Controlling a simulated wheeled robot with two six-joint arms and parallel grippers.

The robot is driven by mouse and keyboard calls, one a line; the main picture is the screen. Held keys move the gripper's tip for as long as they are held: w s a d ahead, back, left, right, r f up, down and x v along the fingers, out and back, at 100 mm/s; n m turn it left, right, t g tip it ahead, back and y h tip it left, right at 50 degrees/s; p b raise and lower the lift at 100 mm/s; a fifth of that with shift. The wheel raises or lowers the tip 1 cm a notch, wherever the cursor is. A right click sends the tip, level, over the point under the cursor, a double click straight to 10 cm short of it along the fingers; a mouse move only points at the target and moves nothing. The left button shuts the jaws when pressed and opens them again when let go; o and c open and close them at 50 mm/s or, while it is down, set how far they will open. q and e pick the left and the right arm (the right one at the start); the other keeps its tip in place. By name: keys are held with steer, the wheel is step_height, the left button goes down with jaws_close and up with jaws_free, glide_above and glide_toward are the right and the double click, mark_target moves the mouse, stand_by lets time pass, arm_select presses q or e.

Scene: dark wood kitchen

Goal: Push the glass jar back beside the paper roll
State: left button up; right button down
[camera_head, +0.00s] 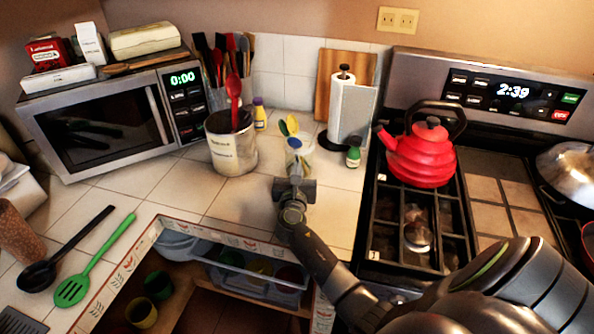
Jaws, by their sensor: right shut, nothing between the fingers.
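The glass jar (306,160) stands on the tiled counter, with yellow, green and blue utensil heads showing above it. The white paper roll (341,105) stands upright on a dark holder, behind and to the right of the jar. My right gripper (295,172) is shut and empty, directly in front of the jar and hiding part of its front. I cannot tell whether it touches the jar. My left gripper is not in view.
A green-capped bottle (353,152) stands right of the jar. A white canister (232,150) is to the left. The stove with a red kettle (420,152) is at right. An open drawer (215,250) lies below the counter.

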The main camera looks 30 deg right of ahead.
steer(key=b+x, duration=0.3)
steer(key=x, duration=0.6)
steer(key=shift+w+d+f, duration=0.15)
steer(key=shift+w+d, duration=0.1)
steer(key=shift+w, duration=0.05)
steer(key=shift+w+d, duration=0.3)
steer(key=shift+r, duration=0.2)
steer(key=shift+s+f, duration=0.1)
steer(key=shift+f, duration=0.05)
